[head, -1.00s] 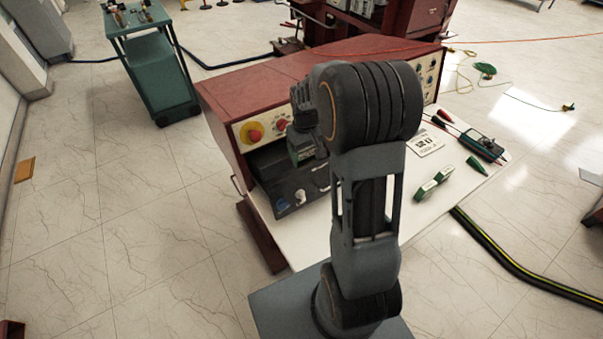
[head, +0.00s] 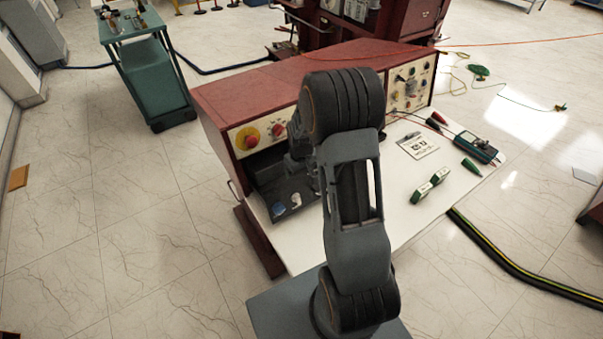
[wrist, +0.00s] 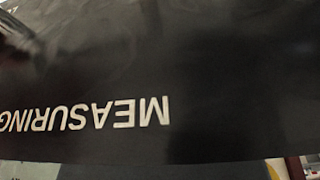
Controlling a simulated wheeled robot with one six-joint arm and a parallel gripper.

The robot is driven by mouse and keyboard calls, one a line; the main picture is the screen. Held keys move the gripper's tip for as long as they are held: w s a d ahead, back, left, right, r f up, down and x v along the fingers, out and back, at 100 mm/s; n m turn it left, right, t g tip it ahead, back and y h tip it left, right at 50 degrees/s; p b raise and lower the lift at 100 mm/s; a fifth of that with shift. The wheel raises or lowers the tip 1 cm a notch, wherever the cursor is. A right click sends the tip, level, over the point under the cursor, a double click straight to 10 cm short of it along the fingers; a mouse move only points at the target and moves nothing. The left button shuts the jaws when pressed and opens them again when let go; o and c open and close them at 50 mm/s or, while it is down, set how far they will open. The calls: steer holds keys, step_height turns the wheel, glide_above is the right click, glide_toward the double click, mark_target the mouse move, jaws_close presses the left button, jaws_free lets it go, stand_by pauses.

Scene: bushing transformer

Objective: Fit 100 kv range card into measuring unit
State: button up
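The black measuring unit (head: 288,188) sits at the left of the white desktop, under the red console, with a blue knob and a pale switch on it. In the wrist view its black face (wrist: 220,110) fills nearly the whole picture, very close, with the word MEASURING upside down. My gripper (head: 299,166) is down at the unit, mostly hidden behind my own arm. Its fingertips and anything between them do not show clearly. A dark blurred shape lies at the wrist view's upper left. I cannot make out a card marked 100 kV.
Two green-and-white blocks (head: 422,193) lie on the white desktop (head: 400,205), right of my arm. The red console (head: 230,95) rises behind. A green trolley (head: 155,85) stands at the back left.

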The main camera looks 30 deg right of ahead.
steer(key=o, duration=0.5)
steer(key=shift+c, duration=0.2)
step_height(320, 180, up, 13)
steer(key=s+a+r+t, duration=0.1)
steer(key=s+a+r, duration=0.1)
steer(key=s, duration=0.3)
steer(key=s+a+r+m+t, duration=0.1)
steer(key=s+a+r, duration=0.2)
steer(key=s+a, duration=0.1)
steer(key=s+a+r+t, duration=0.2)
steer(key=s+a, duration=0.1)
steer(key=s, duration=0.4)
steer(key=shift+a+r, duration=0.25)
